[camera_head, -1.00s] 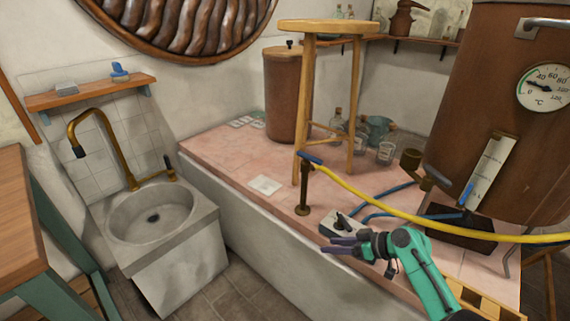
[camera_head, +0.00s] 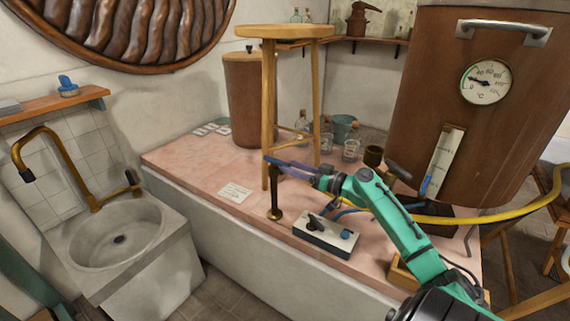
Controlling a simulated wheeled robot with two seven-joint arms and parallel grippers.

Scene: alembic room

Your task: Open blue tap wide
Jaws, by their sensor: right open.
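The blue tap is a brass standpipe (camera_head: 275,200) upright on the pink tiled ledge, with a blue handle at its top. The right gripper is open. Most of the handle is hidden by the fingers. My left gripper is not in view.
A wooden stool (camera_head: 283,31) stands close behind the tap. A yellow hose (camera_head: 450,217) runs past my arm to the copper tank (camera_head: 425,70). A stone sink (camera_head: 150,250) stands left.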

